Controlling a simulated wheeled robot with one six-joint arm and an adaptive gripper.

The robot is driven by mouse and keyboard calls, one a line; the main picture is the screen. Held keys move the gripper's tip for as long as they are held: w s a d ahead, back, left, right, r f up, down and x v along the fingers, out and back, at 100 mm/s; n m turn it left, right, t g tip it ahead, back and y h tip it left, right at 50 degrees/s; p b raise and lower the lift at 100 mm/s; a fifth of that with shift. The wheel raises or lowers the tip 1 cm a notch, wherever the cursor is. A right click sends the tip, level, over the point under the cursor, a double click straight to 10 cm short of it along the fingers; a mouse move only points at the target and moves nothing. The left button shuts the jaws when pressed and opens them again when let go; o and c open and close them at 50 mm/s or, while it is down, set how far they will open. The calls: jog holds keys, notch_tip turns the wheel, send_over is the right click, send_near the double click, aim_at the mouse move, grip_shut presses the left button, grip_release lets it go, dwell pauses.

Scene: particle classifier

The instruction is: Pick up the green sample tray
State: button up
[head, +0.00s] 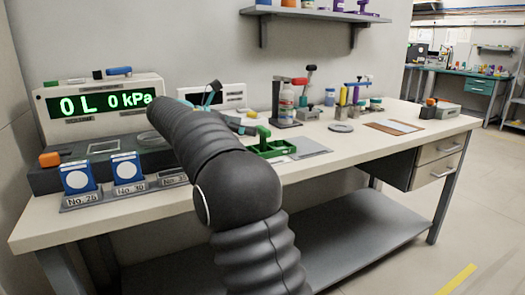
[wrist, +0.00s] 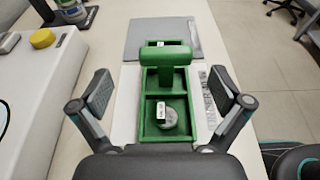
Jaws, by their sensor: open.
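The green sample tray (wrist: 198,100) lies on the bench, in the middle of the wrist view. It has an upright green handle (wrist: 166,55) and compartments; a small round grey sample (wrist: 167,118) with a white label sits in the near one. In the head view the tray (head: 270,149) is partly hidden behind my arm. My gripper (wrist: 162,92) is open, with one finger on each side of the tray and apart from it.
A grey flat plate (wrist: 135,38) lies beyond the tray. A white device with a yellow knob (wrist: 42,38) stands to the left. A pressure display (head: 104,104) and blue-white sample holders (head: 78,178) stand at the bench's left. A wall shelf (head: 300,13) hangs above.

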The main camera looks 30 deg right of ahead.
aim_at(263, 128)
jog(key=shift+s+b+x, duration=0.2)
jog(key=shift+x, duration=1.2)
jog(key=shift+s+b+x, duration=0.15)
jog(key=shift+b+x, duration=0.05)
jog(key=shift+x, duration=1.25)
jog(key=shift+r, duration=0.1)
jog(key=c, duration=1.7)
grip_shut()
jog(key=shift+r, duration=0.2)
